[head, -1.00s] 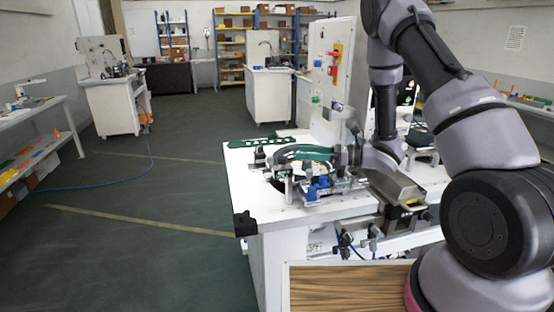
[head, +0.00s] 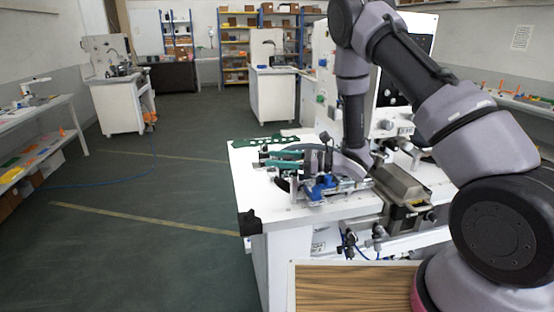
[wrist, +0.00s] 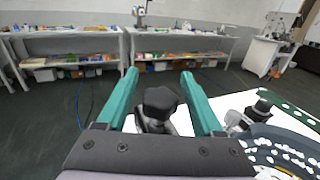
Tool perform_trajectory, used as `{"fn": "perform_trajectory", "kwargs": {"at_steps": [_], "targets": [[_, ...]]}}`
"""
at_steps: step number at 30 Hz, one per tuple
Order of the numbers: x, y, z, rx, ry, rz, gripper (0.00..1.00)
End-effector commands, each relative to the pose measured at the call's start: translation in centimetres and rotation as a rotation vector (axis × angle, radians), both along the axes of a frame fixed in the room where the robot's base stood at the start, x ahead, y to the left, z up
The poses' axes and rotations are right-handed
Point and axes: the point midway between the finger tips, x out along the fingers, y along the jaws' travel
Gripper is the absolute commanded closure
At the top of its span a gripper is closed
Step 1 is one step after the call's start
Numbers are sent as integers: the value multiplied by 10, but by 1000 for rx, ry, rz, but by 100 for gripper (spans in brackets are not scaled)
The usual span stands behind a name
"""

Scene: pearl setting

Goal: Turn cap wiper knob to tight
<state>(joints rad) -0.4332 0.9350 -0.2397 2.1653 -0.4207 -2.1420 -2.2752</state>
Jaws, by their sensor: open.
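A black lobed knob (wrist: 160,103) stands upright on a grey stem in the middle of the wrist view. I take it for the cap wiper knob; its markings cannot be read. My gripper (wrist: 158,75) is open, with one teal finger on each side of the knob and a visible gap on both sides. The head view shows my gripper (head: 268,160) low over the left part of the white bench (head: 262,208). The knob is too small to make out there.
A second black knob (wrist: 262,106) on a metal post stands to the right, beside a round dark plate (wrist: 290,143) with white pieces. A green perforated strip (head: 262,141) lies at the bench's back. A blue clamp part (head: 320,188) sits in front of my gripper.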

Motion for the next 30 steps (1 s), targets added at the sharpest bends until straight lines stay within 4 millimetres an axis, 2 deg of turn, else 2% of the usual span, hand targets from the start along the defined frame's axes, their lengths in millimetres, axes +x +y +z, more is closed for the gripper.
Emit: {"fn": "perform_trajectory", "kwargs": {"at_steps": [7,8,12,13,23,30], "targets": [[0,1,0,0,1,0,32],[0,1,0,0,1,0,40],[0,1,0,0,1,0,93],[0,1,0,0,1,0,100],[1,1,0,0,3,-33,100],[5,-1,0,1,4,-164,100]]}}
